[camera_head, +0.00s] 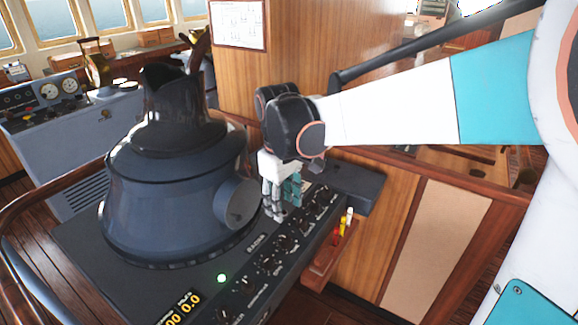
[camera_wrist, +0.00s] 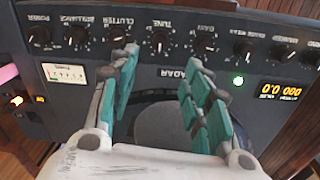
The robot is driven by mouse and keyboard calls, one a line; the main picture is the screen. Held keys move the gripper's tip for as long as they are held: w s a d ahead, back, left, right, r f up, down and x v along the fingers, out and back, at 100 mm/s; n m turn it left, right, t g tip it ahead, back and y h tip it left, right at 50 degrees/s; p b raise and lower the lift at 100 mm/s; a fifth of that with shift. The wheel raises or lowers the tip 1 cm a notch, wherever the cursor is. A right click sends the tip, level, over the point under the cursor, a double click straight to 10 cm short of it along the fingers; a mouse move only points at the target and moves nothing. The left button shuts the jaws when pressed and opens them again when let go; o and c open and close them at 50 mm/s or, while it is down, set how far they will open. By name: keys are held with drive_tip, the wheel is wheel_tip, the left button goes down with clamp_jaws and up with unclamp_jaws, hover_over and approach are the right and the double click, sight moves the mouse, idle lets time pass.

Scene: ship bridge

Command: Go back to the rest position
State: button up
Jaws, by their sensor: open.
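My gripper (camera_head: 284,197) is at the far end of the radar console's (camera_head: 85,245) knob panel, in the middle of the head view. In the wrist view my gripper (camera_wrist: 163,100) shows its two teal-padded fingers spread apart, with nothing between them. The fingers point at the panel of the radar console (camera_wrist: 190,22), near the TUNE knob (camera_wrist: 160,42) and the RADAR label. I cannot tell whether the fingertips touch the panel. My white and teal arm reaches in from the right.
A large dark radar hood (camera_head: 170,205) stands on the console, just left of my gripper. A small wooden holder (camera_head: 325,262) with red and yellow items hangs at the console's right side. A wooden wall panel (camera_head: 440,240) lies behind. A lit green lamp (camera_head: 221,278) sits on the panel.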

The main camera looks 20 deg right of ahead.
drive_tip(key=s+f+m+t+b, duration=0.1)
drive_tip(key=s+m+t+b, duration=0.2)
drive_tip(key=s, duration=1.2)
drive_tip(key=shift+d+f+m+t+y, duration=0.2)
drive_tip(key=shift+d+m+t+y, duration=0.15)
drive_tip(key=shift+m+t, duration=1.2)
drive_tip(key=shift+n+t, duration=0.35)
